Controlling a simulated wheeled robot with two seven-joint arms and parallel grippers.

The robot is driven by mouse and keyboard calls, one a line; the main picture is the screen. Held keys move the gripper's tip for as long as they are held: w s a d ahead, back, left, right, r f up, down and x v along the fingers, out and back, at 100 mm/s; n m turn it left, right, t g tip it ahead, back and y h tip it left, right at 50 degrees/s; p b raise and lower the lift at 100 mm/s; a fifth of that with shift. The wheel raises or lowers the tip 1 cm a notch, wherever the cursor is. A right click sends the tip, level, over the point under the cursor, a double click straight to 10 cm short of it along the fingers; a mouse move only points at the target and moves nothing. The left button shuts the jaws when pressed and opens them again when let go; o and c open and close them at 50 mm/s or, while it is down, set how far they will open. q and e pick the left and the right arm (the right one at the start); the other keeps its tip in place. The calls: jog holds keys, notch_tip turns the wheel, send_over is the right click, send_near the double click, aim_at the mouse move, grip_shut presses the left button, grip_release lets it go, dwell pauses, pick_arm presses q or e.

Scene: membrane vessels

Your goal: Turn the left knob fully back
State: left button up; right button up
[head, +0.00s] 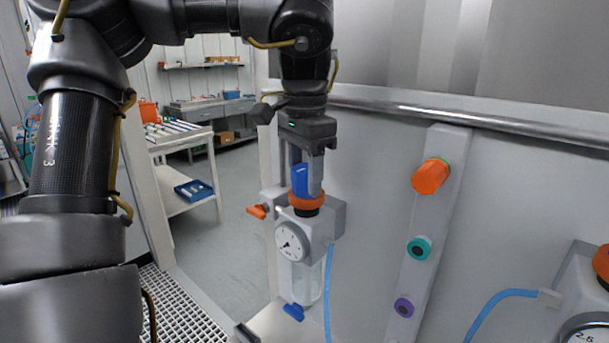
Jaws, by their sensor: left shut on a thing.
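The left knob (306,201) is an orange collar on top of the left vessel, with a blue upright part between my fingers. The vessel has a grey block, a round white dial gauge (292,242) and a clear cup (305,280) below. My left gripper (303,186) points straight down from above and is shut on the knob, one finger on each side. The fingers hide part of the knob, and its turn angle cannot be read. My right gripper is not in view.
A small orange lever (257,211) and a blue tap (294,312) stick out of the left vessel. A blue hose (328,290) hangs beside it. A strip with an orange knob (431,176) and smaller teal and purple fittings stands right. Another vessel's gauge (587,332) shows at far right.

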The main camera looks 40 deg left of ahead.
aim_at(305, 168)
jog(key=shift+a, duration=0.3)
pick_arm(q)
jog(key=o, duration=1)
jog(key=shift+r+p, duration=0.4)
jog(key=shift+r, duration=0.2)
notch_tip(305, 168, up, 6)
jog(key=p, duration=0.5)
jog(key=shift+f, duration=0.25)
notch_tip(305, 168, up, 4)
jog(key=p, duration=0.3)
jog(key=shift+f+p, duration=0.2)
jog(key=shift+p, duration=0.1)
jog(key=shift+r+p, duration=0.3)
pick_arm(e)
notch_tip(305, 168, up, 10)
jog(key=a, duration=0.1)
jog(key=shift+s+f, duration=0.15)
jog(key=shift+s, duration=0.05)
pick_arm(q)
jog(key=shift+f, duration=0.1)
